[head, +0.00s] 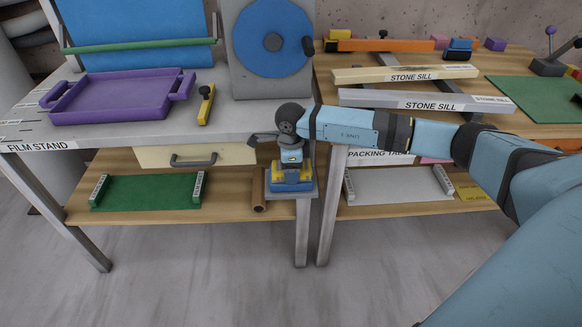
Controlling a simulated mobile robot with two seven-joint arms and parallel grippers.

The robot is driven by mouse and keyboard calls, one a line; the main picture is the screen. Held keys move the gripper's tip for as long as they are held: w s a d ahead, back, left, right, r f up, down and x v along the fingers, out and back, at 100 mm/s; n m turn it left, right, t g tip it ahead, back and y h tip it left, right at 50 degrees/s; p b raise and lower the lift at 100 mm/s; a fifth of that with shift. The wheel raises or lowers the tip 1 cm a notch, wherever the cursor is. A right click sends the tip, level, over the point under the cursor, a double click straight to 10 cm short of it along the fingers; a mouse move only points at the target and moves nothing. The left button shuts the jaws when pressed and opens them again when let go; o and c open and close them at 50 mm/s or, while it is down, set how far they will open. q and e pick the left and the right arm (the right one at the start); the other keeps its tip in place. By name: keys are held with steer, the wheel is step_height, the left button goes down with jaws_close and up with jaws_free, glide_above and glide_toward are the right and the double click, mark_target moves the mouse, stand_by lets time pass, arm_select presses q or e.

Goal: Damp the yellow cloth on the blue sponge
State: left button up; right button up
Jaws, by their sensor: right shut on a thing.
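My right gripper (291,168) reaches down at the front right corner of the left bench, below the worktop level. It is shut on the yellow cloth (280,178), which shows as a small yellow patch at the fingers. The blue sponge (290,188) is right below the cloth, on the end of the lower shelf. The cloth seems to be at or on top of the sponge; I cannot tell how firmly they touch. The gripper hides part of both. My left gripper is not in view.
A brown tube (258,190) lies just left of the sponge. A drawer (190,155) is above the lower shelf, which bears a green tray (148,192). A purple tray (118,98) and a yellow-handled tool (206,104) lie on the worktop. Stone sills (425,99) lie on the right bench.

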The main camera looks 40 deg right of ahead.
stand_by(0.5)
steer(key=shift+r+p, duration=2.2)
steer(key=shift+r, duration=1.25)
steer(key=shift+a, duration=0.1)
